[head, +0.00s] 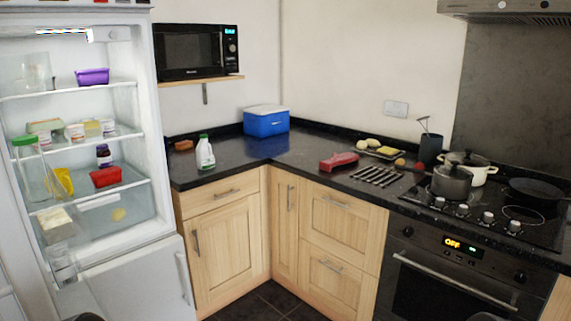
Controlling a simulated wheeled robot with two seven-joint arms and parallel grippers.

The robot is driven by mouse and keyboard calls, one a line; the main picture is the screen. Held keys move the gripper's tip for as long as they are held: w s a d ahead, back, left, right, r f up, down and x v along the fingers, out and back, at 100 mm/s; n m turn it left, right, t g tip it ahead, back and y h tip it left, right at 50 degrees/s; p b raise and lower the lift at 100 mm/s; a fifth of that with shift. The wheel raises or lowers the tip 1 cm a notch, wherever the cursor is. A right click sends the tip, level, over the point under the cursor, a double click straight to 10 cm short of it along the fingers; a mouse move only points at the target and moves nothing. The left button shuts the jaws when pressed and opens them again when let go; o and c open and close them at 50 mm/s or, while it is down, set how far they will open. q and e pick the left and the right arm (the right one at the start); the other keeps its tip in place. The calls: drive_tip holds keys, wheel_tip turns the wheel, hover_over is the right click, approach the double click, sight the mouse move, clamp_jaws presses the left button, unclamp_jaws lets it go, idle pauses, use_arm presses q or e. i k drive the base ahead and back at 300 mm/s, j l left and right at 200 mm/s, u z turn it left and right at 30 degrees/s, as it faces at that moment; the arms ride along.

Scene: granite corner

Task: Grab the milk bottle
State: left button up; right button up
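A white milk bottle (204,153) with a green cap stands upright on the dark granite counter (240,160), near its left end beside the open fridge. It is fully visible and nothing touches it. Another tall, clear-looking bottle with a green cap (30,165) stands inside the fridge at the left; I cannot tell what it holds. Neither of my grippers can be made out in the head view. Only small dark shapes show at the bottom edge.
The open fridge (150,150) with several items on its shelves stands left of the counter. A blue and white cooler box (266,121) sits in the corner. A small brown item (184,145) lies behind the bottle. A microwave (196,51) is on a shelf above. Counter right of the bottle is clear.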

sight(205, 159)
drive_tip(key=k+j+u, duration=0.15)
drive_tip(key=j+u, duration=0.2)
drive_tip(key=k+j+u, duration=0.1)
drive_tip(key=j+u, duration=0.2)
drive_tip(key=j, duration=0.3)
drive_tip(key=k+j+u, duration=0.1)
drive_tip(key=j+u, duration=0.25)
drive_tip(key=j, duration=0.15)
drive_tip(key=k, duration=0.45)
drive_tip(key=k+z, duration=0.3)
drive_tip(key=i+z, duration=0.1)
drive_tip(key=z, duration=0.95)
drive_tip(key=i+j, duration=0.1)
drive_tip(key=i, duration=0.7)
drive_tip(key=i+j, duration=0.15)
drive_tip(key=i, duration=0.65)
drive_tip(key=i+j, duration=0.1)
drive_tip(key=i, duration=0.7)
drive_tip(key=i+j, duration=0.1)
drive_tip(key=i, duration=0.7)
drive_tip(key=i+j, duration=0.15)
drive_tip(key=i, duration=0.65)
